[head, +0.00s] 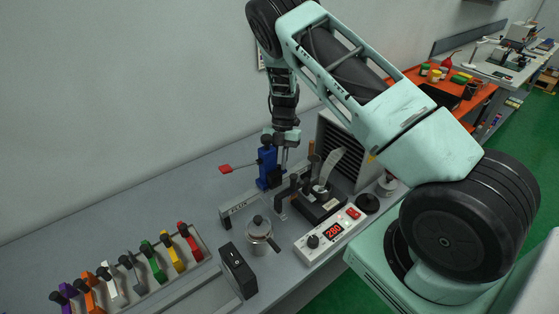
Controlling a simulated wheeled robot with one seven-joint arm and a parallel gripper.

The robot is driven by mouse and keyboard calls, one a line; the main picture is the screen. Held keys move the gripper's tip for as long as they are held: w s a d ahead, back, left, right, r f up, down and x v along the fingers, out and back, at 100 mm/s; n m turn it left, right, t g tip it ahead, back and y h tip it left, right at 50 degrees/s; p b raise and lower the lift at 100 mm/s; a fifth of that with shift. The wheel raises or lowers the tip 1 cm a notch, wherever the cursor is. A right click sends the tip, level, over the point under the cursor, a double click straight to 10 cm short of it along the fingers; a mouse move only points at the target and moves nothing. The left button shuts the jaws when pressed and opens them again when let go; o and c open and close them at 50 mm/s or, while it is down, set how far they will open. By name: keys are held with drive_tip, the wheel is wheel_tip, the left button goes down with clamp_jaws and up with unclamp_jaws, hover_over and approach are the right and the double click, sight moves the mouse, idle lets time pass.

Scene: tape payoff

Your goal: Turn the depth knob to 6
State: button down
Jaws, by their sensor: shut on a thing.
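My gripper (283,157) points down at the back of the bench, just right of an upright blue device (267,165) with a black top and a red-ended lever (226,169). Its jaws are shut on a small part there, which appears to be the depth knob. The fingers and the small scale hide the knob's outline, and I cannot read its scale or number. A white control box (329,240) in front shows a red 280 on its display and has a separate black knob (313,242).
A metal pot (259,232) and a black box (237,271) stand in front. A black fixture (320,203) is close to the right of my gripper. A rack of coloured-handled tools (133,279) is at left. The bench behind the rack is clear.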

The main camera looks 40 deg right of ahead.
drive_tip(key=c, duration=1.4)
unclamp_jaws()
drive_tip(key=shift+o, duration=0.2)
